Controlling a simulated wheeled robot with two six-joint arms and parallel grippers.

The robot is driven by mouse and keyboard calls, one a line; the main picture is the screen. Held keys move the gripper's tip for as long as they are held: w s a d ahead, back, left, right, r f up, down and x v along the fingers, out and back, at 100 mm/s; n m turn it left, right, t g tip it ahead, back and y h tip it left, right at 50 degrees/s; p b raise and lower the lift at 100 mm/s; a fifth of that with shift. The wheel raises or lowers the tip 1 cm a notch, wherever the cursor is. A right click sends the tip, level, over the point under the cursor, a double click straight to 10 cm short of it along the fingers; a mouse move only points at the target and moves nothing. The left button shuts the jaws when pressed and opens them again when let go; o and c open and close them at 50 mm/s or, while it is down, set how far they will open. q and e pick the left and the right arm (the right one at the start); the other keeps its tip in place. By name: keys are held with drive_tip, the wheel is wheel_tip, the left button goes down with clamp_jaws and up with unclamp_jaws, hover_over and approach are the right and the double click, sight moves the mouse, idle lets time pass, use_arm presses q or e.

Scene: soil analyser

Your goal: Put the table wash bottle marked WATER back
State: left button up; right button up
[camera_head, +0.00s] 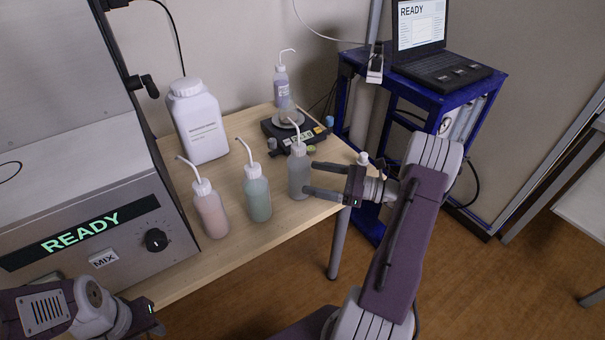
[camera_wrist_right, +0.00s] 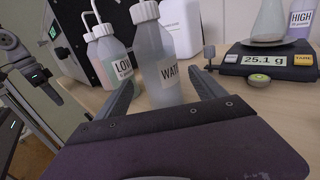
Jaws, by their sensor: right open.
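The wash bottle marked WATER (camera_head: 299,175) is clear-grey with a white bent spout and stands upright on the wooden table near its front right edge.
A green bottle (camera_head: 257,197) and a pink bottle (camera_head: 211,213) stand to the left. A scale (camera_head: 275,133) reading 25.1 g carries a flask behind, near a lilac HIGH bottle (camera_head: 281,84). A large white container (camera_head: 199,125) and the READY machine (camera_head: 120,240) are left.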

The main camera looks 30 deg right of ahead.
drive_tip(key=v, duration=0.7)
drive_tip(key=shift+s+d+p, duration=0.15)
drive_tip(key=shift+p, duration=0.15)
